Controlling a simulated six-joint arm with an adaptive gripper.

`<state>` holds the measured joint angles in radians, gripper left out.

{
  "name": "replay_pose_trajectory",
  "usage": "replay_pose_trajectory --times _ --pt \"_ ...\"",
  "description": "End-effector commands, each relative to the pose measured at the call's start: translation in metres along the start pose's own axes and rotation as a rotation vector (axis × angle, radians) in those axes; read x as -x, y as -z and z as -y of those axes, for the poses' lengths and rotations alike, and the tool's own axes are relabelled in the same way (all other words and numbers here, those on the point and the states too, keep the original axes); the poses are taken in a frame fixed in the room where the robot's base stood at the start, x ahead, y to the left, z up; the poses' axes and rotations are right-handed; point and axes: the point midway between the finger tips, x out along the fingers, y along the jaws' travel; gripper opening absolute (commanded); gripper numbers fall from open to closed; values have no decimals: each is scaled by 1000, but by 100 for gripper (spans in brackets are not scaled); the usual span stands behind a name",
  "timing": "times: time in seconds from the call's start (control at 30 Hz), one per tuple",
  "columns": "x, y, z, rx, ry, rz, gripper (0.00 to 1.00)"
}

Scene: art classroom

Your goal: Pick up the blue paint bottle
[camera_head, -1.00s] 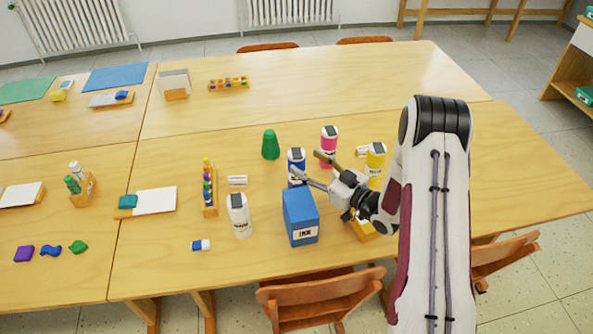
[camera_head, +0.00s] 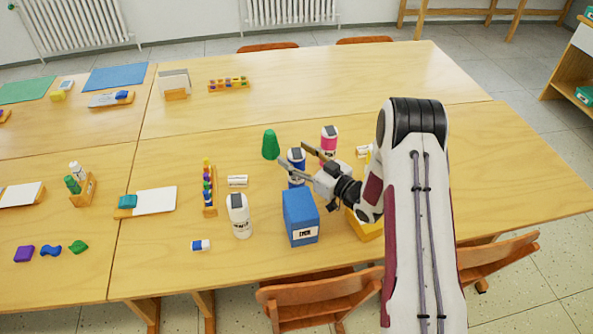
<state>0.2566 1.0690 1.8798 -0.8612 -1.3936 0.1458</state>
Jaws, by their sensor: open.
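The blue paint bottle (camera_head: 296,161) stands upright on the table, with a grey cap and a white upper part. My gripper (camera_head: 292,154) is open, its two fingers pointing left. In this view one finger crosses in front of the bottle and the other shows behind and to the right of its cap. The bottle appears between the fingers, but I cannot tell whether they touch it. Its lower part is partly hidden by the near finger and the blue box.
A blue box (camera_head: 300,218) stands close in front of the bottle. A yellow box (camera_head: 364,228) is partly hidden by my arm.

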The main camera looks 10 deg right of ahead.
Motion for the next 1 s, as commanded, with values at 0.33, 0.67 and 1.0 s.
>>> replay_pose_trajectory --times 0.33,0.67,1.0 --pt "0 0 0 0 0 0 56" --pt "0 0 0 0 0 0 0" --pt "0 2 0 1 0 -2 0"
